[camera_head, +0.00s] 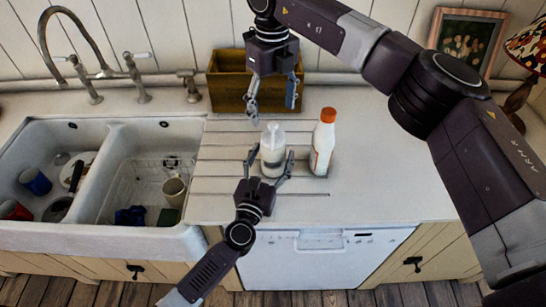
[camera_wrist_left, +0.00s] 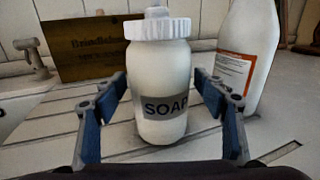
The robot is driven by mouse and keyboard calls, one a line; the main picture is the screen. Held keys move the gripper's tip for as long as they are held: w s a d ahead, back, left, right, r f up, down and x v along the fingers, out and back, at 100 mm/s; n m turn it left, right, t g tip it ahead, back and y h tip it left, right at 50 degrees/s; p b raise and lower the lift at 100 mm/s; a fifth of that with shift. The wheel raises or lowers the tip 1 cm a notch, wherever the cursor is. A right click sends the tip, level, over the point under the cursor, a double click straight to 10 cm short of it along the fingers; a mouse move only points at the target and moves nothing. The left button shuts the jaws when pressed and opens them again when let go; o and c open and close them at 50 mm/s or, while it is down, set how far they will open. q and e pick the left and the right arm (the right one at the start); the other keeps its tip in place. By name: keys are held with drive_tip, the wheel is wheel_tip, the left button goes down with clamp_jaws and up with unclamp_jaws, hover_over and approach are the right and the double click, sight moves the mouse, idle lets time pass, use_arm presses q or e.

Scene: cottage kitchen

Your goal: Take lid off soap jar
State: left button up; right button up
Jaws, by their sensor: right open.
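The soap jar (camera_head: 272,160) is a white, upright jar with a "SOAP" label that faces the left wrist camera (camera_wrist_left: 165,105). Its ridged white lid (camera_wrist_left: 160,28), with a small knob, sits on top of the jar. In the head view the lid (camera_head: 272,130) is small and pale. My left gripper (camera_head: 270,155) is open, with its two fingers on either side of the jar; narrow gaps show in the left wrist view. My right gripper (camera_head: 272,106) is open and empty, pointing down above and behind the jar.
A white bottle (camera_head: 323,145) with an orange cap stands close to the right of the jar. A wooden box (camera_head: 225,88) is behind. The double sink (camera_head: 105,125) with cups and a rack lies left. The counter (camera_head: 390,160) right of the bottle is clear.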

sight(276, 126)
use_arm(q)
drive_tip(key=shift+w+f, duration=0.1)
drive_tip(key=shift+w, duration=0.05)
drive_tip(key=c, duration=0.5)
use_arm(e)
drive_tip(key=shift+w+f, duration=0.1)
drive_tip(key=shift+w, duration=0.05)
use_arm(q)
drive_tip(key=c, duration=1)
use_arm(e)
drive_tip(key=shift+c, duration=0.2)
drive_tip(key=shift+s+f+y, duration=0.1)
drive_tip(key=shift+s+y, duration=0.2)
drive_tip(key=shift+s, duration=0.15)
drive_tip(key=shift+s+d+r+n+t+y, duration=0.3)
drive_tip(key=shift+s+d+n+t+y, duration=0.1)
drive_tip(key=shift+s+t, duration=0.1)
drive_tip(key=shift+s+d+r+t+y, duration=0.85)
drive_tip(key=shift+d+r+t, duration=0.3)
drive_tip(key=shift+r, duration=0.4)
drive_tip(key=x, duration=1.1)
drive_tip(key=shift+w+f, duration=0.1)
drive_tip(key=shift+f, duration=0.25)
drive_tip(key=shift+c, duration=0.4)
drive_tip(key=c, duration=1.3)
